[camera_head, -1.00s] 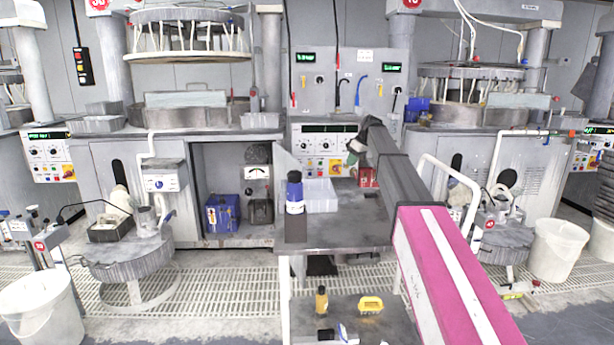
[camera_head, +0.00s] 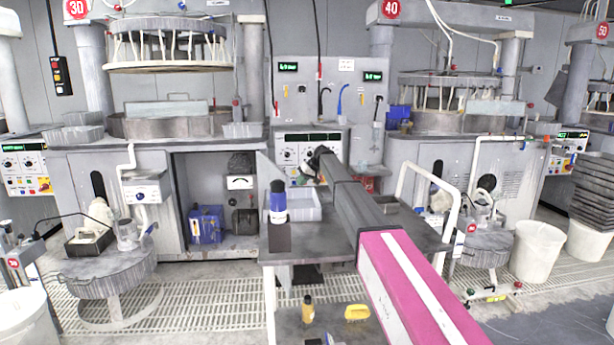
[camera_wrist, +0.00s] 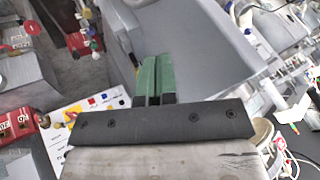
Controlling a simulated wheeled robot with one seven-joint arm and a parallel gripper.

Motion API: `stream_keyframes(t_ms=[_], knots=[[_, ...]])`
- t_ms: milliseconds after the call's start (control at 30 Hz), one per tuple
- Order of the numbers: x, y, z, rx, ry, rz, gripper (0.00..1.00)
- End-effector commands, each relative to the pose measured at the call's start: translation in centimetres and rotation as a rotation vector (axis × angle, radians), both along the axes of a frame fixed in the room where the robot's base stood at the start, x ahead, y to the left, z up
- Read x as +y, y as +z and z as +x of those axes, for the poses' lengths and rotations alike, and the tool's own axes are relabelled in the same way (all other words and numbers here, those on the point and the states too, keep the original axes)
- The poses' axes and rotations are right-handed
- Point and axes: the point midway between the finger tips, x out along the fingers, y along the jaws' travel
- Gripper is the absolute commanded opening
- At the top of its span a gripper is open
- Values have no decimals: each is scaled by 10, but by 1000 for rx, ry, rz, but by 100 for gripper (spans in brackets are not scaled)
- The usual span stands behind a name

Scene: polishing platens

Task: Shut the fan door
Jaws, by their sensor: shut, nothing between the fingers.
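An upright pale grey panel (camera_head: 266,172), which looks like the fan door, stands open at the right side of the open cabinet (camera_head: 182,215) under the left machine.
A blue box (camera_head: 207,225) sits inside the cabinet. A white rail (camera_head: 442,182) curves up right of my arm.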

Motion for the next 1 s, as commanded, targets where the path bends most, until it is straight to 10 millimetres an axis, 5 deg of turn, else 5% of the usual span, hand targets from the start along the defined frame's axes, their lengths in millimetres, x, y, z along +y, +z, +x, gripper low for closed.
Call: stream_keyframes(t_ms=[67, 300, 867, 1000], knots=[[9, -13, 2, 1, 1, -1, 0], [35, -10, -15, 0, 1, -1, 0], [44, -10, -19, 1, 0, -1, 0], [60, -10, -28, 1, 2, -1, 0]])
